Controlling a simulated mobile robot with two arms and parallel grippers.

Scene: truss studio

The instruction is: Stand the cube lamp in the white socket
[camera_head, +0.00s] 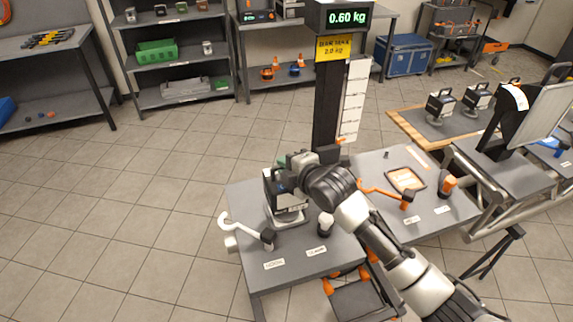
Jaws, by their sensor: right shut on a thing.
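The cube lamp (288,203), a black and white box, is at the left part of the grey table. My right gripper (284,178) reaches in from the right and is shut on it near its top. My wrist hides part of the lamp's upper right side. A white rim, which looks like the white socket (289,223), shows directly under the lamp. I cannot tell from this view whether the lamp is seated in it or just above it. My left gripper is not in view.
A white curved arm with a dark end (243,231) stands left of the lamp, and a dark cylinder with a white top (326,224) to its right. A black column with a 0.60 kg display (347,17) rises behind. An orange arm (385,193) and framed tray (406,179) lie right.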

